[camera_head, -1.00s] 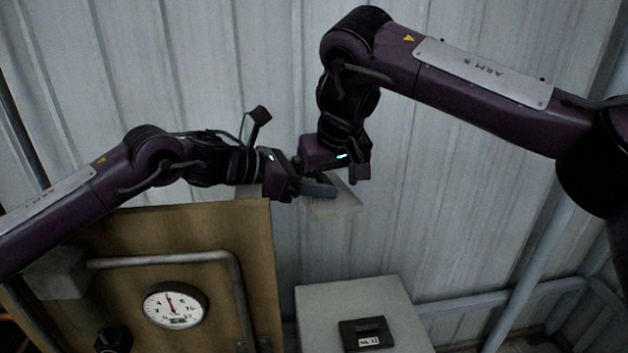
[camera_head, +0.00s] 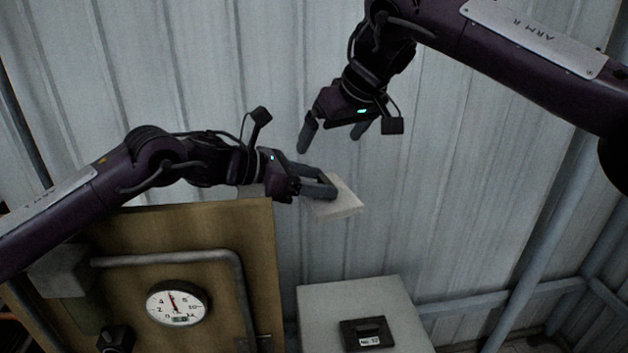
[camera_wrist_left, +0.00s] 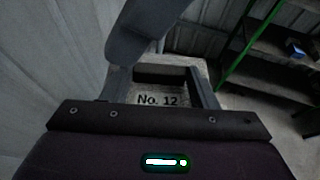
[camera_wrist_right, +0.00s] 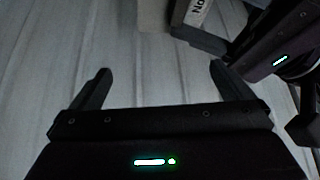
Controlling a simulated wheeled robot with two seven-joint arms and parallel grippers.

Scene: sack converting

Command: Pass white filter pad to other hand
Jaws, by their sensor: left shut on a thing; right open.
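The white filter pad (camera_head: 343,207) is a pale, flat block in front of the corrugated wall, tilted in the air. My left gripper (camera_head: 328,186) is shut on its near left part, and the pad sticks out past the fingertips. A pale patch of the pad (camera_wrist_right: 155,15) shows at the top of the right wrist view, beside the left fingers. My right gripper (camera_head: 331,139) is open and empty above the pad, fingers pointing down, apart from it. Both spread right fingers (camera_wrist_right: 160,85) show in the right wrist view with only wall between them. A large grey finger crosses the top of the left wrist view.
A grey box (camera_head: 320,302) with a black handle plate labelled No. 12 stands below the pad. A wooden panel (camera_head: 250,235) with a dial gauge (camera_head: 177,303) and a pipe stands under the left arm. The corrugated wall (camera_head: 450,180) is behind. Open air lies right of the pad.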

